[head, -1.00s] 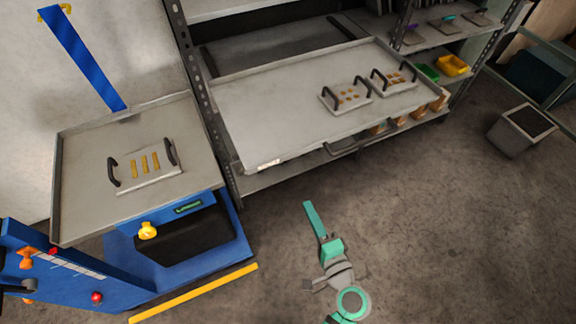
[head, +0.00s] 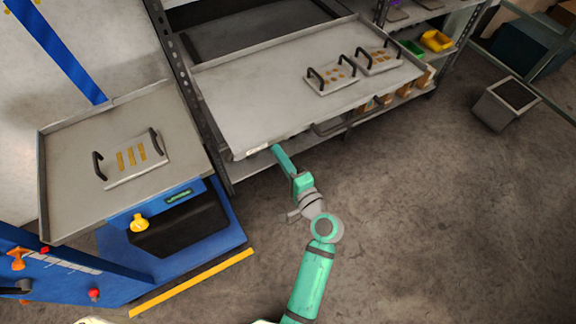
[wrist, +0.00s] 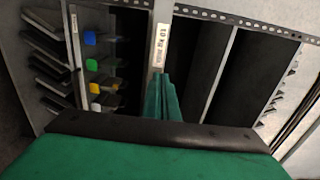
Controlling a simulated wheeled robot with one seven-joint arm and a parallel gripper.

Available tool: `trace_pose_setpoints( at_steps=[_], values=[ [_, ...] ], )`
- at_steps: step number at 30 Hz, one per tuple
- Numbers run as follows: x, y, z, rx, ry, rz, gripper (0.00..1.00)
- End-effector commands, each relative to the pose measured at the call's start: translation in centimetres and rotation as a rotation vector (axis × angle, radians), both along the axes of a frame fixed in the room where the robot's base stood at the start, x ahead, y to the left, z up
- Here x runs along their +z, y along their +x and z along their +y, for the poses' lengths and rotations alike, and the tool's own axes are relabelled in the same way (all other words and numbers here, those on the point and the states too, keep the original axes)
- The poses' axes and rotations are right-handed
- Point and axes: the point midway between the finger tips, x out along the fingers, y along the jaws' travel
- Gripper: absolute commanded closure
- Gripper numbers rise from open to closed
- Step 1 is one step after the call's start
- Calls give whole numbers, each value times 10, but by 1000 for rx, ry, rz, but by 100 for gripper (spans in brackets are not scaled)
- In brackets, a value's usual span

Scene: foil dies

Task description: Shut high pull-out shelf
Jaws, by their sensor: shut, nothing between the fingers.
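The pull-out shelf (head: 270,95) is a grey tray standing out from the rack in the head view. Two die plates with black handles, a nearer one (head: 331,77) and a farther one (head: 378,58), lie at its right end. A dark bar handle (head: 335,127) runs along its front. A white label (head: 258,150) sits at the front left; a white label also shows in the wrist view (wrist: 162,45). My gripper (head: 276,149) is shut and empty, its green tip at the shelf's front edge just right of the label. I cannot tell whether it touches.
A blue lift cart (head: 222,238) with a grey top (head: 75,140) carrying another die plate (head: 133,160) stands at the left. Green (head: 411,48) and yellow (head: 436,41) bins sit on a rack at the right. A grey bin (head: 504,103) stands on the open floor.

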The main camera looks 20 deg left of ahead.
Motion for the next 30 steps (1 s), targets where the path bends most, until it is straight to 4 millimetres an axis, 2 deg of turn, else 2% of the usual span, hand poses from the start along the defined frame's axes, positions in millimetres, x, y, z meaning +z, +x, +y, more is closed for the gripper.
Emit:
trace_pose_setpoints(
  at_steps=[6,23,26,30],
  values=[
    [0,13,13,0,0,0,100],
    [0,19,17,-2,-1,-1,100],
    [0,26,23,-4,-1,-1,100],
    [1,46,31,-18,-1,-1,100]
  ],
)
